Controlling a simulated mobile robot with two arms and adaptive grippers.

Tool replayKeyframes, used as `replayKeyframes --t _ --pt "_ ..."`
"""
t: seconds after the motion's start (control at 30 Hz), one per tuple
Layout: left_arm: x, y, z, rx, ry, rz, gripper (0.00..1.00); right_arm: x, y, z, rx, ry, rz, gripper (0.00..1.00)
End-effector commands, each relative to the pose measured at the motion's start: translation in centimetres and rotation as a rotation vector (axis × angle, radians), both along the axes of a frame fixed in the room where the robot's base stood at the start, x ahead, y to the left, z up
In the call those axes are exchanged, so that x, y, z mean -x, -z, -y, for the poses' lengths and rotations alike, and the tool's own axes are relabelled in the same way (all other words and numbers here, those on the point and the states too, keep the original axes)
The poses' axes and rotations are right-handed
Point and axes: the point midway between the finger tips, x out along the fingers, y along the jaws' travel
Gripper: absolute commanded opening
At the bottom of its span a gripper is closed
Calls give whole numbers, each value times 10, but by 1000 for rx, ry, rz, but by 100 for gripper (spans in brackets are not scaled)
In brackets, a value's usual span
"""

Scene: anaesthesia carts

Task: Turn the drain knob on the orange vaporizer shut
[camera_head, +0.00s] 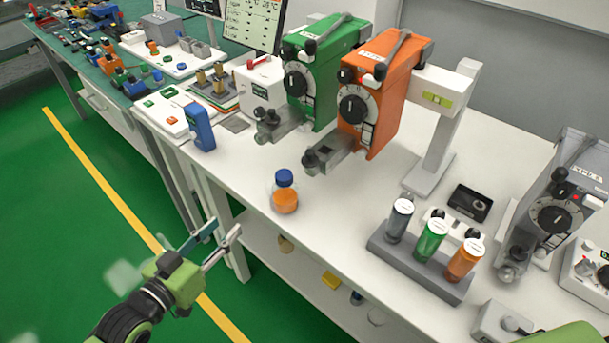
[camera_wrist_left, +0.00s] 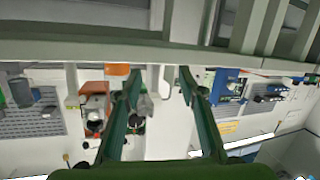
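The orange vaporizer (camera_head: 393,98) stands upright on the white bench, with a black dial on its front. A grey block (camera_head: 330,157) juts from its lower front and carries a small dark knob (camera_head: 310,158); the knob's setting is too small to tell. My left gripper (camera_head: 226,227) is open and empty in front of the bench edge, well apart from the vaporizer, to its lower left. In the left wrist view its two fingers (camera_wrist_left: 160,74) are spread with nothing clearly held between them. My right gripper is not in view.
A green vaporizer (camera_head: 328,65) stands close at the left of the orange one. A bottle with orange liquid (camera_head: 285,192) stands near the front edge. A rack of coloured bottles (camera_head: 420,262) and a grey vaporizer (camera_head: 561,205) are at the right. Bare bench lies between.

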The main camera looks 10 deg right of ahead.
Motion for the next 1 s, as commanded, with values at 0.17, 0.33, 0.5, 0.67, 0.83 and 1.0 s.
replayKeyframes --t 0.17,0.33,0.5,0.67,0.83,1.0 --pt "50 -94 50 114 169 82 37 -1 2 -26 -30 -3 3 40" --pt "82 -135 71 171 254 105 37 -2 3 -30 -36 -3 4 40" --pt "86 -145 81 186 272 110 37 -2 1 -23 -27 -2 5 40" --pt "73 -147 97 187 272 112 37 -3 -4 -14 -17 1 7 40" --pt "55 -147 120 187 272 112 37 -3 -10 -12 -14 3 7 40" --pt "36 -147 146 186 272 111 37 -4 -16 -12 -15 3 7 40"
